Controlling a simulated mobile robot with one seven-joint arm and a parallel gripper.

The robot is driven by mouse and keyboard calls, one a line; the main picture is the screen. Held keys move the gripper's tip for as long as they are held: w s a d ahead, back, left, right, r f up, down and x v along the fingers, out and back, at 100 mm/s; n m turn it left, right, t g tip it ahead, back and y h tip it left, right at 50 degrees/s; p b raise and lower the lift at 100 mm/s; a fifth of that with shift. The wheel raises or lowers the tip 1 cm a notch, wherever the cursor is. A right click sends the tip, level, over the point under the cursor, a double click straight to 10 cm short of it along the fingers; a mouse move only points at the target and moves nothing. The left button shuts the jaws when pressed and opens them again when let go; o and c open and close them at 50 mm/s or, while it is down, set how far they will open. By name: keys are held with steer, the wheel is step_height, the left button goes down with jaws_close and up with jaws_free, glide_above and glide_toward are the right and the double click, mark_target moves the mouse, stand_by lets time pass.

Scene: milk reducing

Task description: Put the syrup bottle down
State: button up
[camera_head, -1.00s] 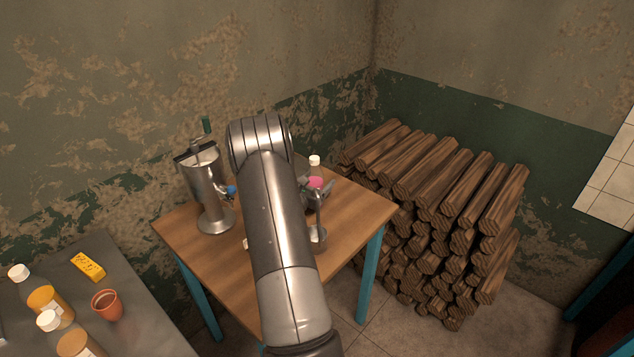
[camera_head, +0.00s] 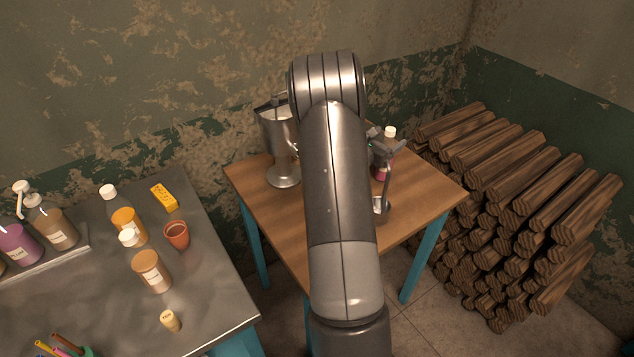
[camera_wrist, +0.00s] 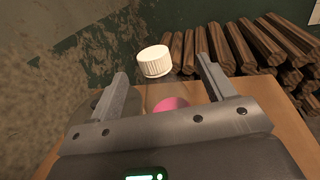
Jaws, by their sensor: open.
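The syrup bottle, with a white cap (camera_head: 390,132) and a pink part (camera_head: 381,172), stands upright on the wooden table (camera_head: 432,190), partly hidden behind my gripper (camera_head: 385,148). In the wrist view the bottle's white cap (camera_wrist: 154,61) shows beyond and between my two fingers, with a pink patch (camera_wrist: 170,103) lower down near the palm. My gripper (camera_wrist: 164,72) is open, with the fingers wide apart on either side of the bottle. Whether a finger touches the bottle I cannot tell.
A metal hand-cranked machine (camera_head: 281,150) stands left of my arm on the wooden table. A small metal stand (camera_head: 381,206) is near the table's front right. Stacked logs (camera_head: 520,210) lie to the right. A grey table (camera_head: 90,290) with several bottles and an orange cup (camera_head: 176,235) is at left.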

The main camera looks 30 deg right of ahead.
steer(key=s+a+r+m+g+y, duration=0.45)
steer(key=s+a+r+m, duration=0.45)
steer(key=a+r+m, duration=0.3)
steer(key=s+a+r+m+t+y, duration=0.1)
steer(key=s+a+y, duration=0.3)
steer(key=a, duration=0.8)
steer(key=s+a+r+m+t+y, duration=0.1)
steer(key=s+a+m+t+y, duration=0.2)
steer(key=a, duration=0.9)
steer(key=s+a+r+m+t+y, duration=0.2)
steer(key=s+a+m+y, duration=0.2)
steer(key=a, duration=0.8)
steer(key=shift+s+a+t+y, duration=0.4)
steer(key=shift+s+y, duration=0.45)
steer(key=shift+y, duration=0.2)
